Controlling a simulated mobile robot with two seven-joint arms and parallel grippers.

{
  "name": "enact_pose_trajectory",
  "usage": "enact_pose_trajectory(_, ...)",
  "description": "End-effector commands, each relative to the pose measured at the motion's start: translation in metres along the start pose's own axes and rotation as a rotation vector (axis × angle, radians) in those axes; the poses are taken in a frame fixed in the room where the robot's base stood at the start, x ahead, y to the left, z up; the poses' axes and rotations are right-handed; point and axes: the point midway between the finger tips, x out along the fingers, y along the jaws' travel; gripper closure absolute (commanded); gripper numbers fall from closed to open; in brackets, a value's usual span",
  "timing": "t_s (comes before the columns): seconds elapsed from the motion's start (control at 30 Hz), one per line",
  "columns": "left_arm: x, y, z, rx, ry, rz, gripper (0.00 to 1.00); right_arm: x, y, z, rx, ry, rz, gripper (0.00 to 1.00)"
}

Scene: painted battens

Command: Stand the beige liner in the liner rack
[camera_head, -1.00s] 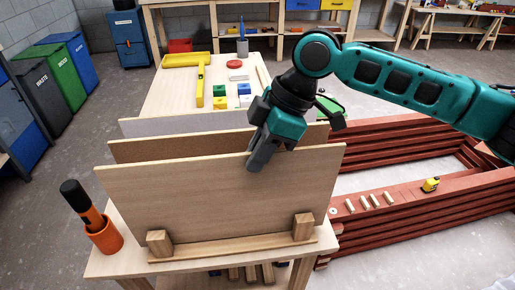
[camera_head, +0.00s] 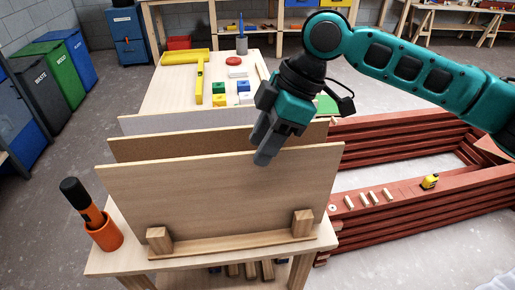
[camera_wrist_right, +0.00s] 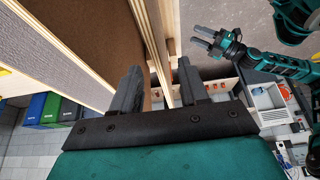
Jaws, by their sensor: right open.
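The beige liner (camera_head: 215,195) is the front wooden panel. It stands upright behind two wooden blocks of the liner rack (camera_head: 235,246); its lower edge is partly hidden by the rack. My right gripper (camera_head: 264,150) is open at the liner's top edge, right of its middle. One finger hangs in front of the face; the other is hidden in the head view. In the right wrist view, the open fingers (camera_wrist_right: 158,88) lie on either side of a pale panel edge (camera_wrist_right: 153,40). My left gripper (camera_wrist_right: 203,37) shows there with its fingers apart, away from the panels.
A brown panel (camera_head: 130,149) and a grey panel (camera_head: 140,124) stand behind the liner. An orange cup (camera_head: 106,236) with a dark-handled tool is at the table's left. Stacked red battens (camera_head: 400,200) lie right. A far table holds a yellow tool (camera_head: 199,82) and coloured blocks.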

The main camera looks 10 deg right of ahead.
Motion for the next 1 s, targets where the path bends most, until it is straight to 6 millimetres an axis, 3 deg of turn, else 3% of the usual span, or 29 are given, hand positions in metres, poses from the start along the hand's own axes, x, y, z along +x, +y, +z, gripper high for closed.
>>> enact_pose_trajectory(0.2,-0.002,0.0,-0.005,0.0,0.003,0.0,0.57,-0.053,0.001,-0.001,-0.001,0.002,0.005,0.56)
enact_pose_trajectory(0.43,-0.002,-0.001,-0.007,0.001,0.005,-0.001,0.57,-0.091,0.0,-0.001,-0.002,0.003,0.003,0.56)
enact_pose_trajectory(0.6,-0.003,-0.001,-0.008,0.001,0.005,-0.001,0.57,-0.102,0.0,-0.001,-0.002,0.002,0.003,0.56)
enact_pose_trajectory(1.0,-0.003,-0.001,-0.007,0.001,0.004,-0.001,0.57,-0.103,0.0,-0.001,-0.001,0.002,0.002,0.56)
